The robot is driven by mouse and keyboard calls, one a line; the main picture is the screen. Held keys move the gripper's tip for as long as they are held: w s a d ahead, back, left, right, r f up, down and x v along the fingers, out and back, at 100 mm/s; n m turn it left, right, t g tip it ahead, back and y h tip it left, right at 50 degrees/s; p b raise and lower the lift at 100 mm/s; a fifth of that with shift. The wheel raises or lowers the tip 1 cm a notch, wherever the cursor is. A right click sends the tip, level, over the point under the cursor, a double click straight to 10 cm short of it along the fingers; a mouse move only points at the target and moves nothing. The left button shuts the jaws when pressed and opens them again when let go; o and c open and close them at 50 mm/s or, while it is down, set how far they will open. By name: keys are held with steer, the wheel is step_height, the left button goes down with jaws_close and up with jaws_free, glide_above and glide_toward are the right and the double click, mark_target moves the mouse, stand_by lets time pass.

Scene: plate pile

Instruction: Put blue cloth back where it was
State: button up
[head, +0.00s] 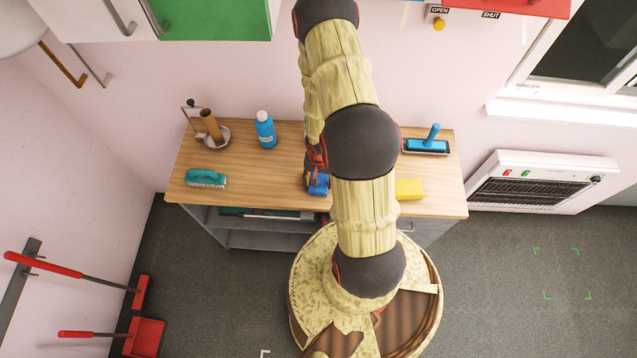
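A small blue item, which looks like the blue cloth (319,189), is at the middle of the wooden counter, just left of my arm. My gripper (315,177), dark with red parts, points down right at it. Its fingers overlap the blue item in the head view. I cannot tell whether they are closed on it or whether it is lifted off the counter. My arm hides part of the counter behind and right of it.
On the wooden counter (245,190) stand a blue bottle (265,131), a teal brush (206,178), a paper-roll holder (212,130), a yellow sponge (409,189) and a blue-handled tool on a dark tray (428,146). Bare wood lies between the brush and the blue item.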

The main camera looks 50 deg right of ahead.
steer(key=o, duration=1.6)
step_height(320, 180, up, 12)
steer(key=p, duration=0.8)
step_height(320, 180, up, 14)
steer(key=n+t+h, duration=0.1)
steer(key=n, duration=0.1)
glide_above(319, 182)
steer(key=w, duration=0.6)
steer(key=w+a+r+n+t+h, duration=0.1)
steer(key=a+r+n, duration=0.3)
steer(key=r, duration=1)
steer(key=s+a+r+n+t, duration=0.1)
steer(key=s+a+r, duration=0.3)
steer(key=a+r, duration=0.2)
steer(key=s+a+r+n+t+y, duration=0.1)
steer(key=s+a+r+n, duration=0.1)
steer(key=s+a+r, duration=0.3)
steer(key=s+a+r+n+t+y, duration=0.1)
steer(key=s+a+r+n, duration=0.1)
steer(key=s+a+r, duration=0.2)
steer(key=shift+s+a+r+t, duration=0.15)
steer(key=shift+a+r, duration=0.35)
steer(key=shift+r, duration=0.65)
steer(key=shift+s+a+r+t, duration=0.1)
steer(key=shift+a+r, duration=0.4)
steer(key=shift+r, duration=0.65)
steer(key=shift+s+a+r+t, duration=0.15)
steer(key=shift+a+r, duration=0.35)
steer(key=shift+r, duration=0.65)
